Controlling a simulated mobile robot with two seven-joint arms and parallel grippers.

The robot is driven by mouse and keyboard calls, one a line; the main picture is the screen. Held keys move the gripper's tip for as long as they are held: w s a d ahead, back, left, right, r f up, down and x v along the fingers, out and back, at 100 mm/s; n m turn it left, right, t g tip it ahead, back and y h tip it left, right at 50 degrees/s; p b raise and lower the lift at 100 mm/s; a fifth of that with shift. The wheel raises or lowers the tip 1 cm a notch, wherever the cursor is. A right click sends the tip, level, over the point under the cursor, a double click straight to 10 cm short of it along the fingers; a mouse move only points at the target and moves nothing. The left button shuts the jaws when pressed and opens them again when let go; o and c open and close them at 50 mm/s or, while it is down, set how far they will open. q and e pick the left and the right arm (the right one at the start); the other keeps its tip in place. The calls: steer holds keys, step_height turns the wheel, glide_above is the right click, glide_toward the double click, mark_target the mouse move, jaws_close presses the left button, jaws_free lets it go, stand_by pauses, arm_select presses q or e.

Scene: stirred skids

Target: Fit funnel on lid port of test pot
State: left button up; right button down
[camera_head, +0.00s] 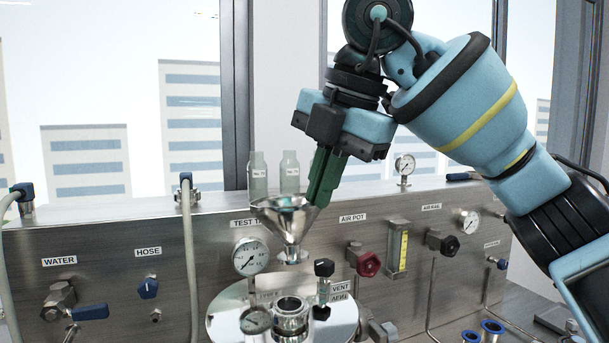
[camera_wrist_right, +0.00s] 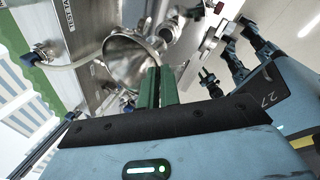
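The steel funnel (camera_head: 287,222) hangs upright in the air in the head view, spout down. My right gripper (camera_head: 316,202) is shut on the right side of its rim with its green fingers. In the right wrist view the funnel (camera_wrist_right: 128,62) shows beside the finger tips (camera_wrist_right: 153,82). The test pot's round shiny lid (camera_head: 222,315) lies below. Its raised lid port (camera_head: 290,306) stands nearly under the spout, with a visible gap between them. My left gripper is in neither view.
The steel panel (camera_head: 200,245) behind carries a larger gauge (camera_head: 250,257) and a red knob (camera_head: 369,264). Two bottles (camera_head: 258,177) (camera_head: 290,174) stand on its top ledge.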

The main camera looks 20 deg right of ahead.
steer(key=shift+t+y, duration=0.4)
steer(key=shift+t, duration=0.3)
steer(key=f, duration=0.5)
steer(key=shift+s+f, duration=0.3)
steer(key=shift+f, duration=0.05)
steer(key=shift+s, duration=0.15)
stand_by(0.3)
steer(key=shift+f, duration=1)
stand_by(3.0)
steer(key=shift+r, duration=0.2)
steer(key=shift+d, duration=0.1)
stand_by(1.1)
steer(key=shift+f, duration=0.2)
stand_by(0.4)
